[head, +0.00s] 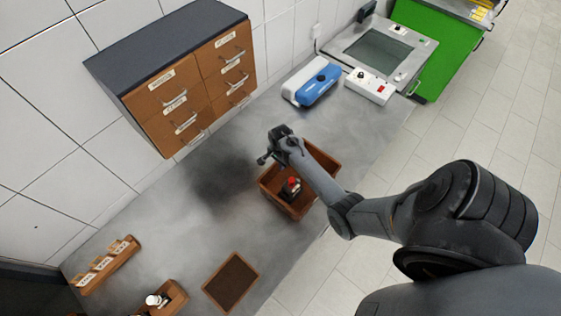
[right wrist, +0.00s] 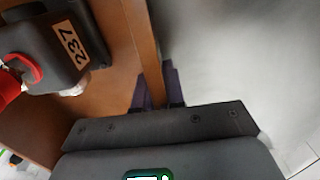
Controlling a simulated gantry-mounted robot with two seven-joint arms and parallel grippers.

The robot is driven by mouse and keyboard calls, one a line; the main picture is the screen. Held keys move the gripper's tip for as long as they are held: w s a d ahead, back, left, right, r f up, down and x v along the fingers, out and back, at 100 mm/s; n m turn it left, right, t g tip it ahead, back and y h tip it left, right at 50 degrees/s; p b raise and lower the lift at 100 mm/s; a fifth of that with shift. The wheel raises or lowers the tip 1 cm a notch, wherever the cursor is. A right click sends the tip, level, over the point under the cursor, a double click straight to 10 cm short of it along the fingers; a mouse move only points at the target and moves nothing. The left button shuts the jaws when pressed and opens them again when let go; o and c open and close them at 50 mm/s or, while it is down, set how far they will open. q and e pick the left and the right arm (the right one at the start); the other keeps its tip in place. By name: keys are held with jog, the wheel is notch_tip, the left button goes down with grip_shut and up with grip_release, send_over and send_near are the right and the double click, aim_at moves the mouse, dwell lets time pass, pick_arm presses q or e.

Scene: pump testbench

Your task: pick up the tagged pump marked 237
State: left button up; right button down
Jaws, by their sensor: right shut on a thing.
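The pump marked 237 is a dark grey body with a red part; it sits inside a brown wooden crate. In the head view the pump (head: 290,188) shows in the crate (head: 291,209), partly beside my forearm. In the right wrist view the pump (right wrist: 45,40) is at upper left, with its 237 tag readable. My right gripper (head: 273,156) is at the crate's far left wall. In the right wrist view its fingers (right wrist: 158,88) are on both sides of the crate wall (right wrist: 143,35), shut on it; the pump is apart from them. My left gripper is not in view.
A blue and white device (head: 318,84) and a control panel (head: 379,52) are at the bench's far end. A dark framed tray (head: 231,283) and small wooden holders (head: 106,264) are near. Grey bench lies bare left of the crate.

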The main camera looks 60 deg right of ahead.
jog(key=shift+w, duration=0.1)
jog(key=c, duration=1.2)
grip_release()
jog(key=shift+c, duration=0.2)
notch_tip(320, 180, up, 11)
jog(key=shift+d+r, duration=0.1)
jog(key=shift+r+n, duration=0.3)
jog(key=s+a+r+n+t, duration=0.1)
jog(key=s+a+r+n, duration=0.2)
jog(key=s+a+n, duration=0.2)
jog(key=s+a+r+n+t, duration=0.1)
jog(key=s+a+r+n, duration=0.2)
jog(key=a+n, duration=0.6)
jog(key=s+a+r+n+t, duration=0.1)
jog(key=s+a+r+n, duration=0.2)
jog(key=s+a+n, duration=0.4)
jog(key=a, duration=0.5)
jog(key=shift+s+a+n+t, duration=0.15)
jog(key=shift+n+t, duration=0.15)
jog(key=shift+t, duration=0.1)
